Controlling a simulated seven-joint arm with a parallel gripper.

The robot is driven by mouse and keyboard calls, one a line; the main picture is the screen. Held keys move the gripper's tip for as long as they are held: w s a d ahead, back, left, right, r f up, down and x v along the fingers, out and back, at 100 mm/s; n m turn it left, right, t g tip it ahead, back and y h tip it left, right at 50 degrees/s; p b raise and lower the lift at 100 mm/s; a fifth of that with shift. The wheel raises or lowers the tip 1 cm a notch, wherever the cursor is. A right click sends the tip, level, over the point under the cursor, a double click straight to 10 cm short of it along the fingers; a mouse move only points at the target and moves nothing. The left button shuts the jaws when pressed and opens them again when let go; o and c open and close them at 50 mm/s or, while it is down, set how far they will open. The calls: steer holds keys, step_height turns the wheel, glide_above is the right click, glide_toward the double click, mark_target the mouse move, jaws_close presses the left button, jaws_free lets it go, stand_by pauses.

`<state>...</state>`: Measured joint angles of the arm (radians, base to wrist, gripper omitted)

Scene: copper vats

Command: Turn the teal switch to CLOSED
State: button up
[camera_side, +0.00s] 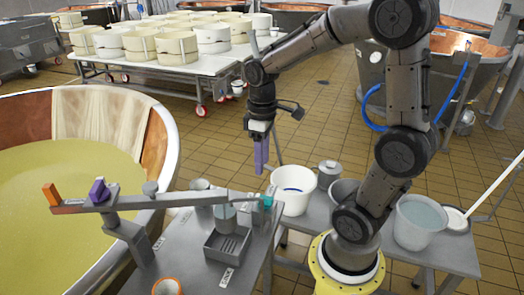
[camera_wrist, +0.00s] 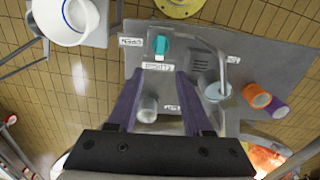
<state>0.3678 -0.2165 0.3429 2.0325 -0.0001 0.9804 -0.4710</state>
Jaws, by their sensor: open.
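The teal switch (camera_side: 267,201) is at the right end of the grey metal table in the side view, partly behind a long metal bar. In the wrist view the teal switch (camera_wrist: 161,45) sits ahead of my fingertips, with small white labels to its left (camera_wrist: 130,41) and below it (camera_wrist: 157,66). Their lettering is too small to read surely. My gripper (camera_side: 261,168) points down above the switch, apart from it. In the wrist view the two purple fingers of my gripper (camera_wrist: 159,74) are spread with nothing between their tips.
The metal bar (camera_side: 180,201) crosses above the table and carries an orange block (camera_side: 51,194) and a purple block (camera_side: 99,190). A white bucket (camera_side: 293,190) stands behind the switch. A large copper vat (camera_side: 160,150) is at left. The space just above the switch is clear.

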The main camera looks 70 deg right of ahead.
steer(key=shift+r, duration=1.2)
steer(key=s+a+r+m+t, duration=0.1)
steer(key=s+a+r+t, duration=0.3)
steer(key=s+a, duration=0.4)
steer(key=shift+s+a+r+t, duration=0.25)
steer(key=shift+s+a+t, duration=0.15)
steer(key=shift+a+t, duration=0.45)
